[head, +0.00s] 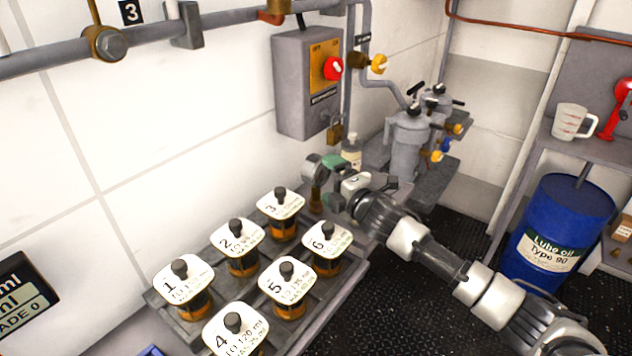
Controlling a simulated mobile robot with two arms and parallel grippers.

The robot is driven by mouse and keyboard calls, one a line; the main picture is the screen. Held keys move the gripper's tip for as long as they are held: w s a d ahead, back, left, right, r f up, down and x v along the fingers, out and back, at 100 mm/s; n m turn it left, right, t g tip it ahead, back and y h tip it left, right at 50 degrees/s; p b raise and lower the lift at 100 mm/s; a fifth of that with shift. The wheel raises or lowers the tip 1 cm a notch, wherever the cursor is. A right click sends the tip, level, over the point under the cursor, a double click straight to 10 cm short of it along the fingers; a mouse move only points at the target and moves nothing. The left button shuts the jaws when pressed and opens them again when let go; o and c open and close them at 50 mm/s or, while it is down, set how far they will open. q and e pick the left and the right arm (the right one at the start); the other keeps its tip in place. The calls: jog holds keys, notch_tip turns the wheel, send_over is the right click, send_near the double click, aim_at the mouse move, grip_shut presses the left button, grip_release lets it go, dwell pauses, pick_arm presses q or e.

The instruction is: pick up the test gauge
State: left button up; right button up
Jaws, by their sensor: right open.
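A round grey gauge (313,170), which looks like the test gauge, stands upright behind the numbered sample pots, with a brass stem below it. Its dial face is turned away or hidden. My right gripper (333,180) is open and right beside the gauge, on its right side. One finger shows a green part close to the gauge. I cannot tell whether the fingers touch it. My left gripper is out of view.
Several numbered pots with white lids (283,272) stand on a grey rack in front of the gauge. A small bottle (351,150) and a grey twin filter (408,140) stand behind my gripper. A switch box (305,85) hangs on the wall. A blue oil drum (560,225) is at the right.

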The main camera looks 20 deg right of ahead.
jog(key=shift+x, duration=1)
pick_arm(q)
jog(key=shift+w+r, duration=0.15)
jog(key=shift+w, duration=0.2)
pick_arm(e)
jog(key=shift+s, duration=0.1)
